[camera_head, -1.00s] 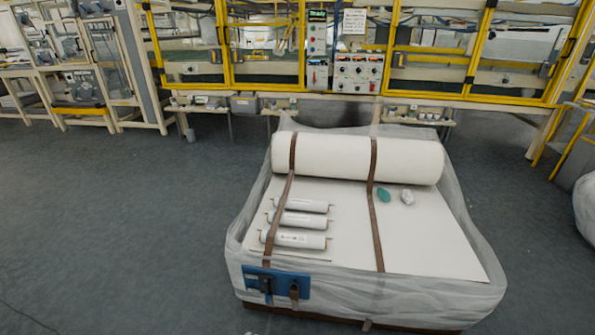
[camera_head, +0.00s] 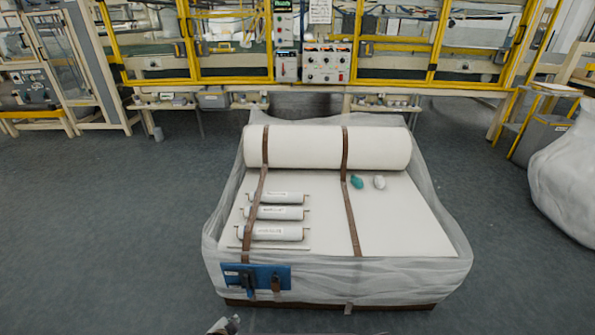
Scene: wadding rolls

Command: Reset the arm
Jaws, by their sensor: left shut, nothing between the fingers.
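Only the tip of my left gripper (camera_head: 226,325) shows, at the bottom edge of the head view. It is shut and empty, in front of the wrapped pallet (camera_head: 400,285) and apart from it. The rest of my left arm is out of the picture. My right gripper is not in view. On the pallet lie a large white wadding roll (camera_head: 305,148) at the back and several small white rolls on a rack (camera_head: 270,233) at the left. Two brown straps (camera_head: 350,210) run over the load.
A green item (camera_head: 357,182) and a whitish item (camera_head: 380,182) lie on the pallet's flat top. A blue panel (camera_head: 283,270) is on its front. A yellow-framed machine (camera_head: 325,85) stands behind. A wrapped bulky load (camera_head: 570,175) is at the right. Floor (camera_head: 100,230) at left is clear.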

